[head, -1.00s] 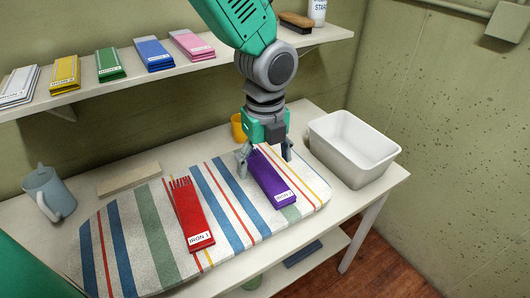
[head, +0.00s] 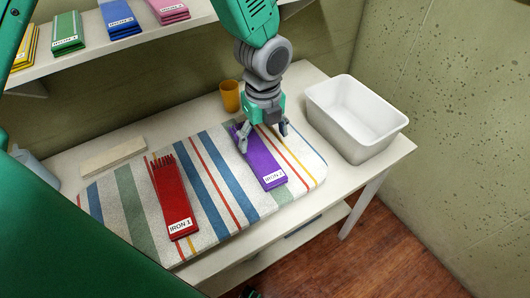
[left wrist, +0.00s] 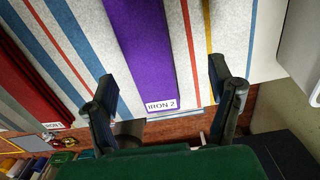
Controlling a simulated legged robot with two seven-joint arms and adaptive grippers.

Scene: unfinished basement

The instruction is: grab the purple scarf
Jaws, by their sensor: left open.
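The purple scarf (head: 262,163) lies folded flat on the striped ironing mat (head: 135,205), with a white label reading IRON 2 at its near end. My left gripper (head: 263,136) is open over the scarf's far part, one finger on each side of it. In the left wrist view the purple scarf (left wrist: 140,45) runs between the spread fingers of my left gripper (left wrist: 162,82), with space on both sides. I cannot tell whether the fingertips touch the mat. My right gripper is not in view.
A red scarf (head: 172,198) lies on the mat to the left. A white bin (head: 357,130) stands at the right of the table and a yellow cup (head: 230,96) behind the mat. Folded scarves line the shelf (head: 95,65) above.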

